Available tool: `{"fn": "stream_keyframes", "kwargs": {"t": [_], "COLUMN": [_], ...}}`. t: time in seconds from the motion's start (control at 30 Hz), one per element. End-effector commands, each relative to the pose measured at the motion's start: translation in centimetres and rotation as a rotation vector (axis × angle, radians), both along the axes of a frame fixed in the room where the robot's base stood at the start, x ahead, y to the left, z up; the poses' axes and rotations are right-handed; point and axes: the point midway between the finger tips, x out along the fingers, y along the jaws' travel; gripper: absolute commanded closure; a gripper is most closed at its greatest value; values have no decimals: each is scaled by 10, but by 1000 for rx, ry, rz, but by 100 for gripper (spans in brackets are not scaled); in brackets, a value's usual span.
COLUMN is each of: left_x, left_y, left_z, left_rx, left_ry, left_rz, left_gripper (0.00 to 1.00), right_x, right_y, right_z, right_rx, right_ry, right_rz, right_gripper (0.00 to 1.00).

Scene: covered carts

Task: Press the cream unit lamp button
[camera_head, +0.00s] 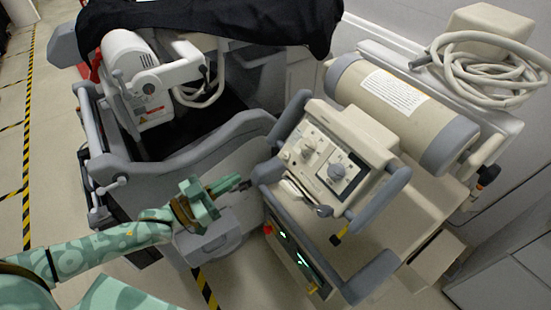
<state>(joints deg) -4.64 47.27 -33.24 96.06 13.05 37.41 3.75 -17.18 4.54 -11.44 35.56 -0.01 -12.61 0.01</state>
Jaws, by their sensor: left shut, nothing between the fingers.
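The cream unit (375,140) stands right of centre, tilted in the picture, with a control panel of light knobs (311,144) and a dark square dial plate (339,172). Several small controls sit on the panel; I cannot tell which one is the lamp button. Grey handles (384,201) flank the unit. My left gripper (246,184) is shut and empty. Its dark fingertips point right, just left of the unit's near-left grey handle, apart from the panel knobs in the picture. My right gripper is not in view.
A grey cart (190,150) carrying a white machine (135,65), partly under a black cover (215,18), stands on the left. A cream cylinder (395,105) and a coiled hose (485,65) lie behind the panel. A lower display (290,245) glows green. Floor is free at left.

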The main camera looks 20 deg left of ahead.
Motion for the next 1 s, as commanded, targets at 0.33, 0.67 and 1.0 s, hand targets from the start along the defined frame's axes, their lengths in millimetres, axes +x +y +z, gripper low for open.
{"fn": "stream_keyframes", "kwargs": {"t": [0.33, 0.67, 1.0], "left_x": [1, 40, 90], "left_y": [0, -29, -67], "left_z": [0, 8, 0], "left_rx": [-4, -6, -3], "left_ry": [0, -4, 1], "left_rz": [2, 2, 3], "left_gripper": [100, 100, 100], "right_x": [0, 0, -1], "right_y": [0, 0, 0], "right_z": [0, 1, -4], "right_rx": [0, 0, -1], "right_ry": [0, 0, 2], "right_rz": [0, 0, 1], "right_gripper": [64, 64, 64]}}
